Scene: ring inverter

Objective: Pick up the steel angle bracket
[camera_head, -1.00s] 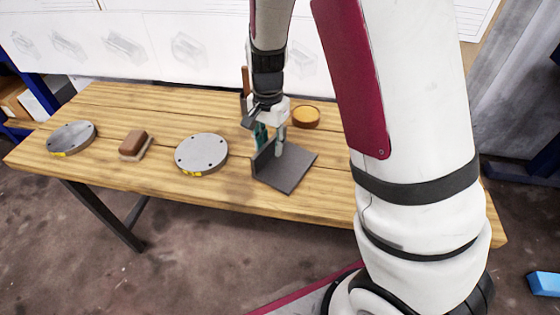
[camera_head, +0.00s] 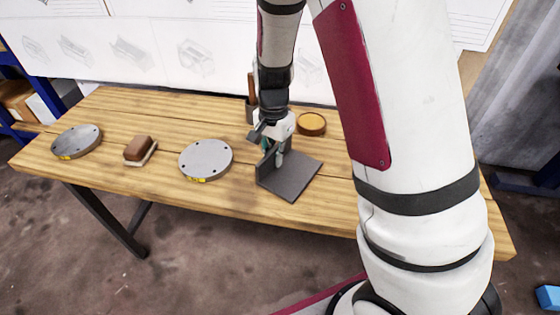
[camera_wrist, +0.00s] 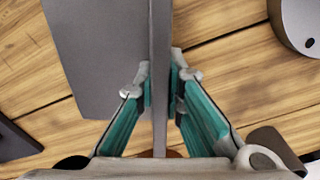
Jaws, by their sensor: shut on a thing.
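The steel angle bracket (camera_head: 293,178) is a dark grey L-shaped plate on the wooden table. One flange lies flat and the other stands upright at its left. My gripper (camera_head: 273,155) is above the upright flange, its fingers on either side of it. In the wrist view my gripper (camera_wrist: 160,88) has its teal fingers closed against both faces of the upright flange (camera_wrist: 160,40). The flat flange (camera_wrist: 95,55) shows to the left there. I cannot tell whether the bracket is off the table.
A round grey disc (camera_head: 206,159) lies just left of the bracket, and another disc (camera_head: 77,141) is at the table's far left. A brown brush-like block (camera_head: 139,149) lies between them. An orange round dish (camera_head: 311,123) is behind the bracket. The table front (camera_head: 230,200) is clear.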

